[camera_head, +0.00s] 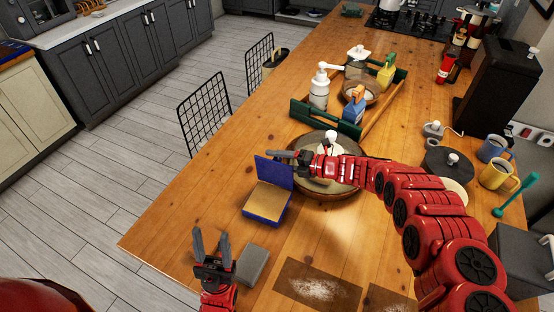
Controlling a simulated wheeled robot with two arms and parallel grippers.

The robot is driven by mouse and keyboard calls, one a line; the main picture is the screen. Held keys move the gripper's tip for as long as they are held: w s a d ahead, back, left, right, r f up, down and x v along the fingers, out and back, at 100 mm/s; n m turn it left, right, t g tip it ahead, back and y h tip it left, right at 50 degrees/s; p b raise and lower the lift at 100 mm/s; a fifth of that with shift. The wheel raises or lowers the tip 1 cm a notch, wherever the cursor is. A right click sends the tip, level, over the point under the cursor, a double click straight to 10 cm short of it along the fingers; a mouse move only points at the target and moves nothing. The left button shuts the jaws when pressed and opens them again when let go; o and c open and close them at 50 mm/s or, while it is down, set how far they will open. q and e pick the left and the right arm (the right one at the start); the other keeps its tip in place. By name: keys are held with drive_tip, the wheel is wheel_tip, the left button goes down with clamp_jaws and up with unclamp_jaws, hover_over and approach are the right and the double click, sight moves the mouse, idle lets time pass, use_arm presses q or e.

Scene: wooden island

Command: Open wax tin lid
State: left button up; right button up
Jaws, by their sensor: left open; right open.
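The wax tin (267,204) is a blue box on the wooden island with a tan filling showing. Its blue lid (274,172) stands up, tilted open, along the tin's far edge. My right gripper (279,155) is at the lid's top edge, reaching in from the right. Its jaws are open; whether a finger touches the lid I cannot tell. My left gripper (211,241) is open and empty near the island's front left edge, with its fingers pointing up, in front of the tin.
A grey block (252,265) lies right of my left gripper. A round brown tray (345,190) sits partly under my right arm. A green-ended wooden caddy (325,118) with bottles stands behind. Dark mats (317,287) lie at the front. Mugs (498,176) stand at right.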

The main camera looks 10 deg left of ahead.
drive_tip(key=p+v, duration=0.1)
drive_tip(key=v, duration=0.1)
drive_tip(key=p+v, duration=0.1)
drive_tip(key=v, duration=0.1)
drive_tip(key=p+v, duration=0.1)
drive_tip(key=v, duration=0.1)
drive_tip(key=shift+d+r+p, duration=0.25)
drive_tip(key=shift+r+p, duration=0.05)
drive_tip(key=shift+r, duration=0.05)
drive_tip(key=b+v, duration=0.1)
drive_tip(key=v, duration=0.9)
drive_tip(key=shift+s+d, duration=0.25)
drive_tip(key=shift+d, duration=0.1)
drive_tip(key=shift+f, duration=0.15)
